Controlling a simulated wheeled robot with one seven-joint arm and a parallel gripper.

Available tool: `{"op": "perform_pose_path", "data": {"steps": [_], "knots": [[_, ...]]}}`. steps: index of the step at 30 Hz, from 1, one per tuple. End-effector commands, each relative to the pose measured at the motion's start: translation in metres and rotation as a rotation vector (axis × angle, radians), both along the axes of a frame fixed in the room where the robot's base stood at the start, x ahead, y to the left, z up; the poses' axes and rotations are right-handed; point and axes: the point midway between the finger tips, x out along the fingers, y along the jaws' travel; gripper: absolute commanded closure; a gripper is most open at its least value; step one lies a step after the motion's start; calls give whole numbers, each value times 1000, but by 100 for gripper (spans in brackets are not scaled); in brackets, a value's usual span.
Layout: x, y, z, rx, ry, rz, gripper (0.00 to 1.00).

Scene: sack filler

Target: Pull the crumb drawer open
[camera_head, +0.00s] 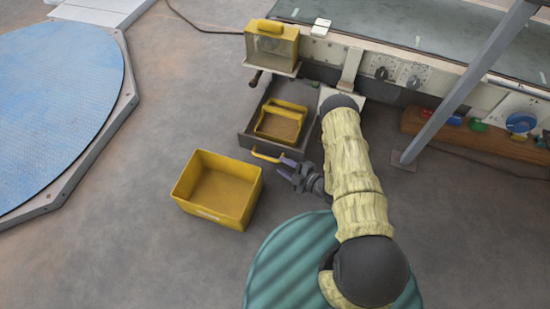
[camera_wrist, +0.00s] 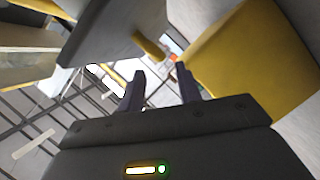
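The crumb drawer (camera_head: 243,142) is dark grey and stands pulled out from under the machine in the head view. A yellow tray with a handle (camera_head: 281,122) sits inside it. The drawer's yellow bar handle (camera_head: 264,156) is on its front. My gripper (camera_head: 286,166) is at the right end of this handle, with its fingers pointing left. In the wrist view my gripper (camera_wrist: 161,84) has its fingers apart with nothing seen between them. The yellow handle (camera_wrist: 149,45) shows beyond the fingertips, beside the grey drawer front (camera_wrist: 108,32). Whether a finger touches the handle cannot be told.
An open yellow bin (camera_head: 216,190) stands on the floor in front of the drawer, close left of my gripper; it also fills the right of the wrist view (camera_wrist: 250,60). A slanted grey post (camera_head: 455,95) stands at right. A blue round platform (camera_head: 60,110) lies at left.

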Motion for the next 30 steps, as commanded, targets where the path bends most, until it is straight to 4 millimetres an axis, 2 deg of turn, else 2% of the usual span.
{"op": "perform_pose_path", "data": {"steps": [1,9,15,30], "knots": [[-7,-9,6,-2,4,-3,66],[-39,-50,17,-1,4,-3,66],[-56,-70,21,-1,2,-1,66],[-58,-74,20,-1,1,1,66]]}}
